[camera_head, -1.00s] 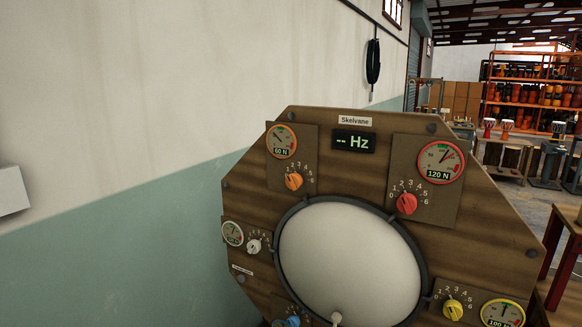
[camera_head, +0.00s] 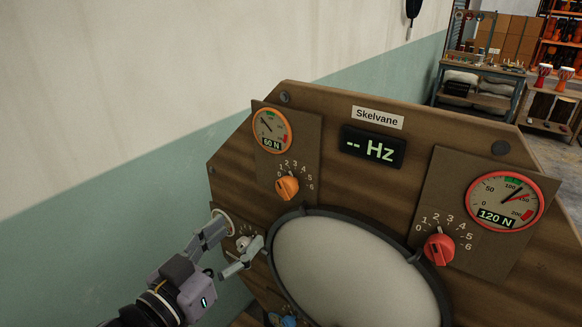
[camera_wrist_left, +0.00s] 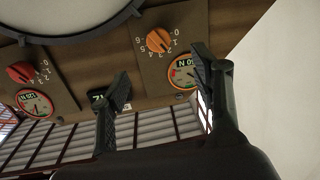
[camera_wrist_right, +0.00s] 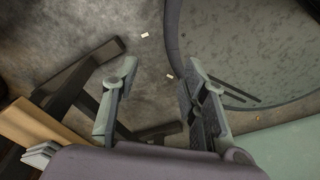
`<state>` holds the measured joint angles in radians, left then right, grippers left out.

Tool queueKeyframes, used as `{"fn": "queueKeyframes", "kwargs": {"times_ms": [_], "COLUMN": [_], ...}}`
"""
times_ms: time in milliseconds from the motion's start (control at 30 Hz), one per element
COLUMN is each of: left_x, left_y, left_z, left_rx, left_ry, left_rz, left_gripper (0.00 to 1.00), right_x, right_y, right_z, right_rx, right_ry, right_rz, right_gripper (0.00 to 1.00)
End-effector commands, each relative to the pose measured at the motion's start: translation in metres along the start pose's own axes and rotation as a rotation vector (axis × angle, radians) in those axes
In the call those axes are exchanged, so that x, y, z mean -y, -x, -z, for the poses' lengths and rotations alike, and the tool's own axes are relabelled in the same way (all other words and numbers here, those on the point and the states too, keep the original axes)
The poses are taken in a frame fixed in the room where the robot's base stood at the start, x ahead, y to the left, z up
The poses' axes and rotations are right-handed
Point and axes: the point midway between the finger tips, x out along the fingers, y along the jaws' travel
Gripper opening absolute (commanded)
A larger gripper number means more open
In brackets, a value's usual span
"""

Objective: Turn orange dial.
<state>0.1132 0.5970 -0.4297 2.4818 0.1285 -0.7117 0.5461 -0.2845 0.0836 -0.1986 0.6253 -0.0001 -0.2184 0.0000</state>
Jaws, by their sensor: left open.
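The orange dial (camera_head: 287,188) is on the upper left of the wooden panel (camera_head: 330,105), under an orange-rimmed gauge (camera_head: 271,131) reading 60 N. My left gripper (camera_head: 240,234) is open and empty, below and left of the dial and in front of the white knob (camera_head: 243,243), partly hiding it. In the left wrist view the orange dial (camera_wrist_left: 160,40) shows beyond the gap between the open fingers (camera_wrist_left: 163,75), apart from them. I cannot read the dial's exact setting. My right gripper (camera_wrist_right: 162,66) is open and empty in its wrist view, over the floor.
A red dial (camera_head: 439,249) with a 120 N gauge (camera_head: 505,203) is on the panel's right. The round drum skin (camera_head: 350,270) fills the middle. A display (camera_head: 372,147) reads "-- Hz". A blue knob (camera_head: 289,321) is low. The wall (camera_head: 100,100) is left.

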Motion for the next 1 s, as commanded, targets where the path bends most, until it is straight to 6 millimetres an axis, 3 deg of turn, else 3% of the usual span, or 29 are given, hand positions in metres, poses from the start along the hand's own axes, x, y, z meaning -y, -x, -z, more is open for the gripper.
{"fn": "queueKeyframes", "kwargs": {"times_ms": [167, 400, 800, 1000], "left_x": [-0.004, -0.004, -0.005, -0.004], "left_y": [-0.010, -0.058, -0.142, -0.165], "left_z": [0.007, 0.010, 0.009, 0.007], "left_rx": [-0.009, -0.009, -0.008, -0.007], "left_ry": [0.002, -0.001, -0.001, -0.001], "left_rz": [-0.007, -0.008, -0.007, -0.006], "left_gripper": [0.58, 0.58, 0.58, 0.58], "right_x": [0.004, 0.016, 0.005, 0.003], "right_y": [0.006, 0.022, 0.043, 0.048], "right_z": [-0.007, -0.027, -0.004, -0.004], "right_rx": [0.011, 0.042, 0.011, 0.013], "right_ry": [-0.001, -0.001, 0.000, -0.001], "right_rz": [0.005, 0.020, 0.007, 0.005], "right_gripper": [0.40, 0.40, 0.40, 0.40]}}
